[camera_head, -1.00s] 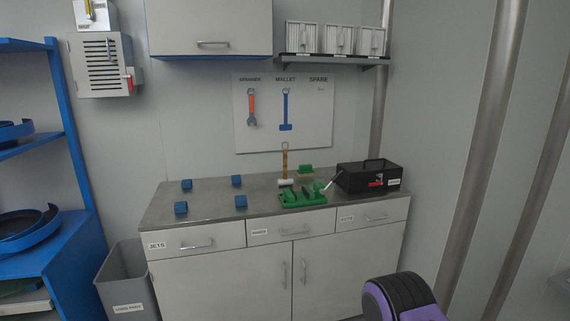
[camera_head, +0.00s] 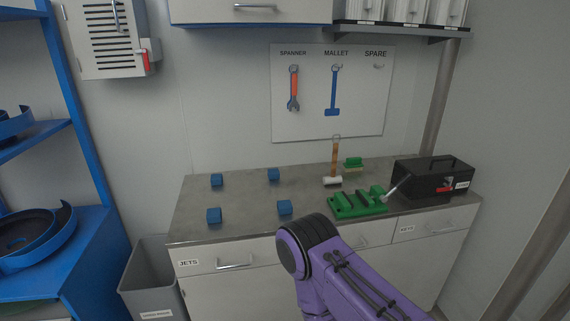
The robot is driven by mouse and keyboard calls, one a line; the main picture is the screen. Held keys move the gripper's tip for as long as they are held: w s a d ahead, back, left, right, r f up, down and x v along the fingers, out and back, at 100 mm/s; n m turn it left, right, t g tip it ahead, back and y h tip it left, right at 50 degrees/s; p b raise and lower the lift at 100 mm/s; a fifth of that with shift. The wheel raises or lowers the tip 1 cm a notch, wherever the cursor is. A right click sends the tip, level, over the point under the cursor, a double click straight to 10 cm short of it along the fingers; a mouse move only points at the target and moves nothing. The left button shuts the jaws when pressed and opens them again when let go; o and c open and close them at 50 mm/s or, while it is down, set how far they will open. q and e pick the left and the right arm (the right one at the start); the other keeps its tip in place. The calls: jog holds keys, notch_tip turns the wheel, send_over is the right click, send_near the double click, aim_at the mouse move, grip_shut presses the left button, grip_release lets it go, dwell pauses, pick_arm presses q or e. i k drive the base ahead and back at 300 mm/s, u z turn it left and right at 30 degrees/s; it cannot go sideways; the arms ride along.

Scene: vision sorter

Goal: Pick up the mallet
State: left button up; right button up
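The mallet (camera_head: 335,160) stands on the grey worktop, with its pale head (camera_head: 332,181) down and its wooden handle pointing up. A small loop tops the handle. It is behind the green vise (camera_head: 357,205) and beside a green-topped brush (camera_head: 353,164). A blue mallet shape (camera_head: 333,92) is on the white wall board (camera_head: 358,118) under the label MALLET. A purple link of my arm comes up from the bottom, in front of the drawers. Neither gripper is in view.
A black toolbox (camera_head: 433,177) stands right of the vise. Several blue blocks (camera_head: 284,207) sit on the left of the worktop (camera_head: 245,195). A spanner (camera_head: 293,88) hangs on the board. A grey bin (camera_head: 150,283) and blue shelves (camera_head: 88,235) are at left.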

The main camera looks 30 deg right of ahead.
aim_at(333, 179)
jog(key=i, duration=1.1)
jog(key=z, duration=0.3)
